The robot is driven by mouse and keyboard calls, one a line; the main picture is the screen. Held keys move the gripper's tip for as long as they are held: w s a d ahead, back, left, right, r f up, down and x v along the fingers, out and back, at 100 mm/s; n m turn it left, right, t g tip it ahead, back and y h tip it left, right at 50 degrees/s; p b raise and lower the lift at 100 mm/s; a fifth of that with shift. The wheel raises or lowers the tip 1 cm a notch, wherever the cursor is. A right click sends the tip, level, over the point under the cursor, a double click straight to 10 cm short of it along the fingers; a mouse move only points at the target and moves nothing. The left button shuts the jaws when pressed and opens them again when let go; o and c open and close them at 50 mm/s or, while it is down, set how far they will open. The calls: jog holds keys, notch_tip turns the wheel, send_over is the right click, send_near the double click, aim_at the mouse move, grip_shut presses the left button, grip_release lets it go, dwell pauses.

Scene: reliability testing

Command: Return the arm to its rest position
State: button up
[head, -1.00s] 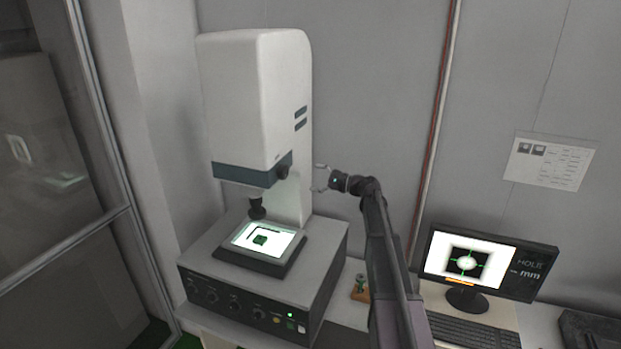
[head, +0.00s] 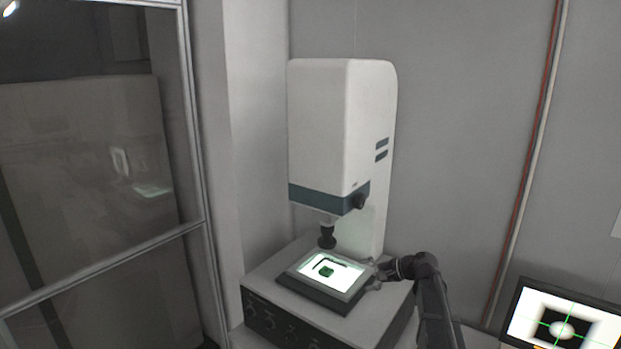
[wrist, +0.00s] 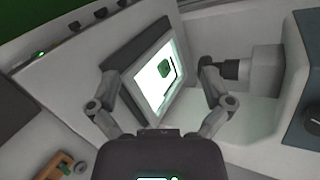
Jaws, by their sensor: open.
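My gripper (head: 372,274) is at the right edge of the lit stage (head: 347,307) of a white measuring machine (head: 335,130). In the wrist view my gripper (wrist: 160,92) is open, its two fingers spread wide with nothing between them. Beyond the fingers the bright stage shows with a small green part (wrist: 165,69) and a dark L-shaped piece (wrist: 174,72) on it. In the head view the green part (head: 326,271) lies on the glowing plate, apart from my gripper. Whether the fingers touch the stage edge cannot be told.
The machine's lens (head: 327,237) hangs above the stage. A monitor (head: 562,318) stands at the lower right. A wooden block (wrist: 62,165) with a small item sits at the lower left of the wrist view. A glass-panelled partition (head: 95,150) is on the left.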

jog(key=s+f+n+g+h+b, duration=0.5)
jog(key=s+f+n+h+b, duration=0.4)
jog(key=s+f, duration=1.7)
jog(key=s+h+b, duration=0.1)
jog(key=h+b, duration=0.1)
jog(key=b, duration=0.4)
jog(key=shift+f+n, duration=0.2)
jog(key=shift+n, duration=0.1)
jog(key=shift+a, duration=0.1)
